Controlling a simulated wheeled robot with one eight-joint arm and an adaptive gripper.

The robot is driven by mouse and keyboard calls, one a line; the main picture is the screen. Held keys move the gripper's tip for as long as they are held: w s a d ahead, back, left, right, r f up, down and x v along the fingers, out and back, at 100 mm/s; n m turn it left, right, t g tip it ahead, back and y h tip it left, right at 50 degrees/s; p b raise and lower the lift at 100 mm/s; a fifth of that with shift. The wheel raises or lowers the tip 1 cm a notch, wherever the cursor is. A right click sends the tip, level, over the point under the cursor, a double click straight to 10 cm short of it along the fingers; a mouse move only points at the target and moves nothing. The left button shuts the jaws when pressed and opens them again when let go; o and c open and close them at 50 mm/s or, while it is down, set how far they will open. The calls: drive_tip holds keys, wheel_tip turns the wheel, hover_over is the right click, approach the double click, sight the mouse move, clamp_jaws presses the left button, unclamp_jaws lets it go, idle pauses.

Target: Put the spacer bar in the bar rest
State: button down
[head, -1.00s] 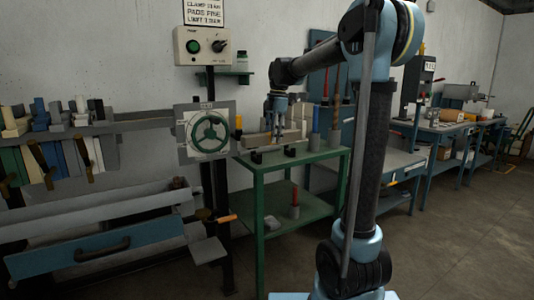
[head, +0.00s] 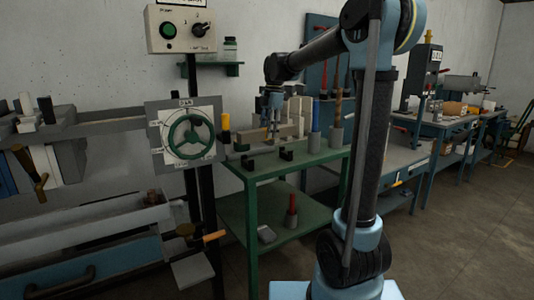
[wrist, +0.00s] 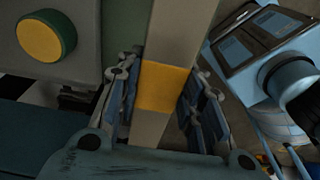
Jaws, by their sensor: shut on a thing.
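The spacer bar is a long pale beige-grey bar (wrist: 182,25) with a yellow band (wrist: 165,87) at its middle. My gripper (wrist: 163,95) is shut around this band, one finger on each side. In the head view my gripper (head: 272,137) points down over the green table, with the bar (head: 254,133) running crosswise in it. What looks like the bar rest, two small black notched supports (head: 286,154), stands on the table nearer the camera and lower than the bar. The gap between bar and table is hard to judge.
A panel with a green handwheel (head: 190,137) stands close on the left. Open floor (head: 450,220) lies at right.

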drive_tip(key=f, duration=0.3)
drive_tip(key=shift+a+f, duration=0.2)
drive_tip(key=shift+f, duration=0.1)
drive_tip(key=shift+s+f, duration=0.1)
drive_tip(key=shift+f, duration=2)
drive_tip(key=c, duration=1.1)
unclamp_jaws()
drive_tip(key=r, duration=0.4)
drive_tip(key=d+r, duration=0.1)
drive_tip(key=r, duration=0.7)
drive_tip(key=shift+w+d, duration=0.15)
drive_tip(key=shift+w, duration=0.2)
